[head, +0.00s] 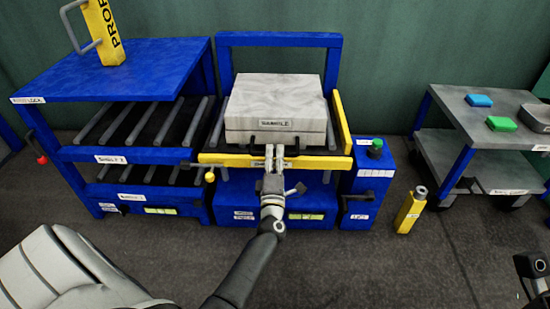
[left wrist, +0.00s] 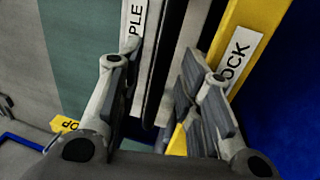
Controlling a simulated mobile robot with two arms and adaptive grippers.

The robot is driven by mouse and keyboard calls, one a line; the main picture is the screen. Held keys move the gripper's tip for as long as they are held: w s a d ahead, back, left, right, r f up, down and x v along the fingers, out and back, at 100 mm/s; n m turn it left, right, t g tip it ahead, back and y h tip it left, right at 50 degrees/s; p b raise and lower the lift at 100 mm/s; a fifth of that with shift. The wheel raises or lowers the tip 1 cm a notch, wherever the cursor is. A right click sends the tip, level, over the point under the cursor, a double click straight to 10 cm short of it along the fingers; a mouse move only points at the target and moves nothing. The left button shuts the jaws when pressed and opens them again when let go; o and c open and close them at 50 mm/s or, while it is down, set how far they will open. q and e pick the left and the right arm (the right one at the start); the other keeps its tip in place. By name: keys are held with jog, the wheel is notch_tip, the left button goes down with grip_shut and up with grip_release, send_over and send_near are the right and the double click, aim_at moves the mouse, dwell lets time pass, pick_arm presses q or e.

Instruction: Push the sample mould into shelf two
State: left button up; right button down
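The sample mould (head: 275,95), a thick pale grey slab with a white label, lies on the blue middle trolley, behind its yellow front bar (head: 215,158). A black handle runs along its front. My left gripper (head: 274,155) is at the front middle of the mould, over the yellow bar. In the left wrist view its fingers (left wrist: 160,100) are apart, with the dark handle between or just beyond them; contact is unclear. Shelf two (head: 110,159) is the upper roller shelf of the blue rack on the left, and it looks empty. My right gripper (head: 535,275) shows partly at the lower right.
A lower roller shelf (head: 132,197) sits below shelf two. A blue box with a green button (head: 376,149) and a yellow bottle-like object (head: 410,210) stand right of the trolley. A grey cart (head: 450,140) stands farther right. The floor in front is mostly clear.

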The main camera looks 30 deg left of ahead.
pick_arm(q)
jog(key=shift+w+a+r, duration=0.1)
jog(key=shift+w+a, duration=0.15)
jog(key=shift+w, duration=0.2)
jog(key=shift+c, duration=0.2)
grip_shut()
